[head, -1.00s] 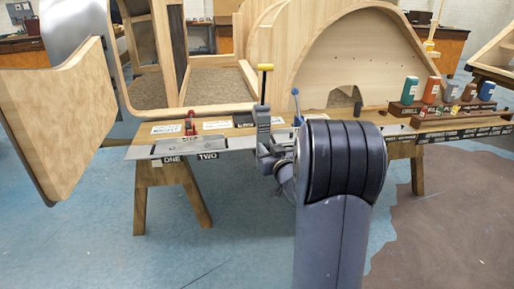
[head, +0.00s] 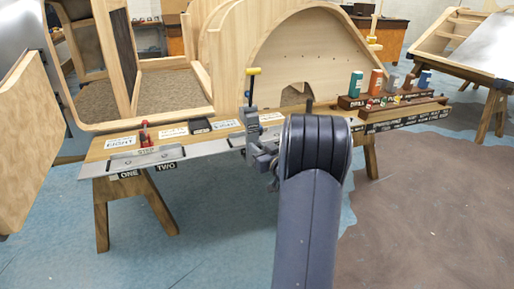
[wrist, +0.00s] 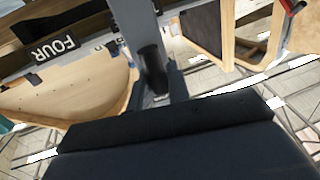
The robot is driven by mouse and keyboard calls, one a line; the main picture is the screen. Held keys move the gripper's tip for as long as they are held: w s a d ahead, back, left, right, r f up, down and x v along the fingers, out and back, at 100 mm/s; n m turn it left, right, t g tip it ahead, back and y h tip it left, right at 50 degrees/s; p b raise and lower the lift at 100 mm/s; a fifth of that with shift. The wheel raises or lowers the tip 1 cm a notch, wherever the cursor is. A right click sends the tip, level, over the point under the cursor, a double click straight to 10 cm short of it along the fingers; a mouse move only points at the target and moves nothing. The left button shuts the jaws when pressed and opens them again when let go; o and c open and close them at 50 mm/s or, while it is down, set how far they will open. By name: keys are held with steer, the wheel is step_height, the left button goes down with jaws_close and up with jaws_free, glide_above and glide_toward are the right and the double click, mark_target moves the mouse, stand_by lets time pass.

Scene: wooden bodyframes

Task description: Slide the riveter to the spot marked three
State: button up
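The riveter (head: 251,120) is a grey upright tool with a yellow-topped lever, standing on the metal rail (head: 205,149) along the bench front. It is right of the spots labelled ONE (head: 129,174) and TWO (head: 166,166). No THREE label is readable. A FOUR label shows upside down in the wrist view (wrist: 54,47). My gripper (head: 268,162) is at the riveter's right side, partly hidden by my arm. In the wrist view the fingers (wrist: 156,88) close around a dark cylindrical part of the grey riveter (wrist: 139,25).
A red-handled tool (head: 145,136) stands at left on the wooden bench. White label cards (head: 173,130) lie behind the rail. Coloured bottles (head: 376,81) stand on a rack at right. Large wooden frames (head: 225,60) rise behind the bench.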

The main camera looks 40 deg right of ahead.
steer(key=o, duration=0.4)
steer(key=shift+s, duration=0.1)
steer(key=s+a+p, duration=0.1)
steer(key=s, duration=0.9)
steer(key=shift+s, duration=0.3)
steer(key=w, duration=0.7)
steer(key=w+d+b, duration=0.1)
steer(key=w, duration=0.3)
steer(key=shift+a, duration=0.25)
steer(key=shift+a, duration=0.1)
